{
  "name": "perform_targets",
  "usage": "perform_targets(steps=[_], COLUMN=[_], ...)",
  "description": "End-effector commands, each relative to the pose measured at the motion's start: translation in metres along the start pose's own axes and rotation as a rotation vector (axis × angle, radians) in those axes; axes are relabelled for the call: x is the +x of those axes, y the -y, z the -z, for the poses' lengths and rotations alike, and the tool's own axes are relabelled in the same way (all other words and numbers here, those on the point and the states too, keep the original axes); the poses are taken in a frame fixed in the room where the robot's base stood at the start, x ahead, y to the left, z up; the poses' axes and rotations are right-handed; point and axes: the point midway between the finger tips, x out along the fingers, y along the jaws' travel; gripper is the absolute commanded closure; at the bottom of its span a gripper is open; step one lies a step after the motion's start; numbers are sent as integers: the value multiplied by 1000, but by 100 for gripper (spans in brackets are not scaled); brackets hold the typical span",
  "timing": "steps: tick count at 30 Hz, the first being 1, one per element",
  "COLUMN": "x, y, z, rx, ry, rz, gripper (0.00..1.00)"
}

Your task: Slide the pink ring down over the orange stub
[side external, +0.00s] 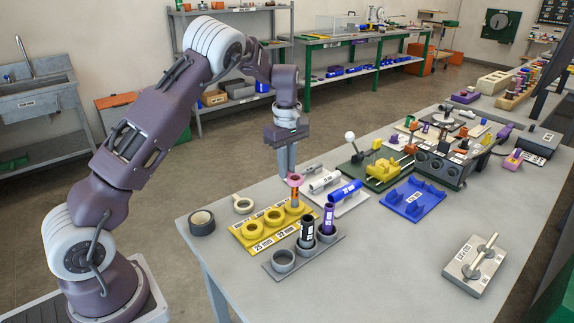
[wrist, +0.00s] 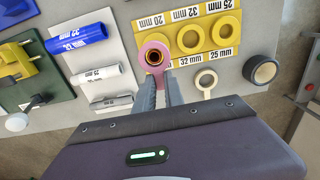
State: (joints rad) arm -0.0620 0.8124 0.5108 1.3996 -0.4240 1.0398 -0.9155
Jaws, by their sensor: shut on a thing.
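The pink ring (side external: 295,179) is held level by my gripper (side external: 288,174), whose fingers point down and are shut on its near side. In the wrist view the ring (wrist: 144,50) lies beyond the fingertips (wrist: 162,75), with the orange stub (wrist: 154,57) showing inside its hole. In the side view the orange stub (side external: 295,194) stands upright below the ring, in the far socket of the yellow holder (side external: 240,230). The ring is at the stub's top end; I cannot tell whether it is around the tip or just above it.
A grey holder (side external: 334,240) with dark and purple upright pipes stands close in front. White and blue pipes (side external: 345,192) lie on a rack to the right. A beige ring (side external: 243,205) and a black tape roll (side external: 202,222) lie to the left. The front right tabletop is mostly clear.

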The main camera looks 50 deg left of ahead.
Motion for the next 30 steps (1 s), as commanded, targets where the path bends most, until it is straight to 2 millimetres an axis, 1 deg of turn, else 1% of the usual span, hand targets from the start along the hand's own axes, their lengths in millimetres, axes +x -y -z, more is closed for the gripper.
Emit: perform_targets(steps=[15, 22, 23, 24, 26, 30], x=[10, 10, 10, 10, 10, 10], y=[0, 0, 0, 0, 0, 0], z=[0, 0, 0, 0, 0, 0], rx=[0, 0, 0, 0, 0, 0], ry=[0, 0, 0, 0, 0, 0], rz=[0, -1, -1, -1, -1, -1], gripper=[100, 100, 81, 73, 61, 61])
